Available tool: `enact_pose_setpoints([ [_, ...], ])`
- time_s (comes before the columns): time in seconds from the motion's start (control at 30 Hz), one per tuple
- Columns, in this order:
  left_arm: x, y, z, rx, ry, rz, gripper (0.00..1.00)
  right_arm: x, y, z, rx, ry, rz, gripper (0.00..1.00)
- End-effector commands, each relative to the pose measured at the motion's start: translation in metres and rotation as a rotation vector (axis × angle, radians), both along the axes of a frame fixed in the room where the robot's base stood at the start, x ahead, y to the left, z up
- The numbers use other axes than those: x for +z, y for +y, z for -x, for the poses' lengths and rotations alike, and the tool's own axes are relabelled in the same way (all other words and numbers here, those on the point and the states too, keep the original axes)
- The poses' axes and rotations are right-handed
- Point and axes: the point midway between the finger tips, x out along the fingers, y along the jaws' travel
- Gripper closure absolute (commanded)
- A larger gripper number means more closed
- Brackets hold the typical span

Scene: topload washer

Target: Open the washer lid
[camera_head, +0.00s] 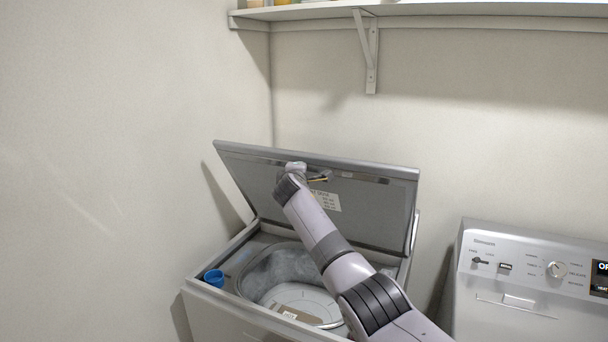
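The washer lid (355,210) is a grey panel, tilted up and back above the washer (228,302). Its underside faces me and carries a white label. The tub (285,268) below is exposed, showing a round drum opening. My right arm comes in from the lower right and crosses in front of the tub and lid. My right gripper (316,178) is at the lid's underside near its upper edge; it seems to touch it, though contact is not clear. Its fingers are small and partly hidden, so their opening cannot be told. My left gripper is not in view.
A blue cap (214,277) sits at the washer's left front corner. A second appliance (530,280) with a control panel stands at the right. A shelf (440,12) with a bracket (368,55) is on the back wall above. A wall is close on the left.

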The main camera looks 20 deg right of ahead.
Motion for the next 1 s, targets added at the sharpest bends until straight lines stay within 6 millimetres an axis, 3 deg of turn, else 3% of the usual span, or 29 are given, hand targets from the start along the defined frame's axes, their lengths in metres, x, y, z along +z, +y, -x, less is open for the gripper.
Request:
enact_pose_setpoints([
  [0.3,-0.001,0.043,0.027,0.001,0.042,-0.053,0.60,0.001,0.002,0.000,0.003,-0.003,-0.003,0.62],
  [0.47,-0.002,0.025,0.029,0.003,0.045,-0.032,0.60,0.001,0.002,0.000,0.003,-0.003,-0.003,0.62],
  [0.57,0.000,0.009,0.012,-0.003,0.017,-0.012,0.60,0.001,0.003,0.000,0.003,-0.003,-0.003,0.62],
  [1.0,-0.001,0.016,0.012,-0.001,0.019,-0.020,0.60,0.004,0.013,0.023,0.004,-0.005,-0.004,0.62],
])
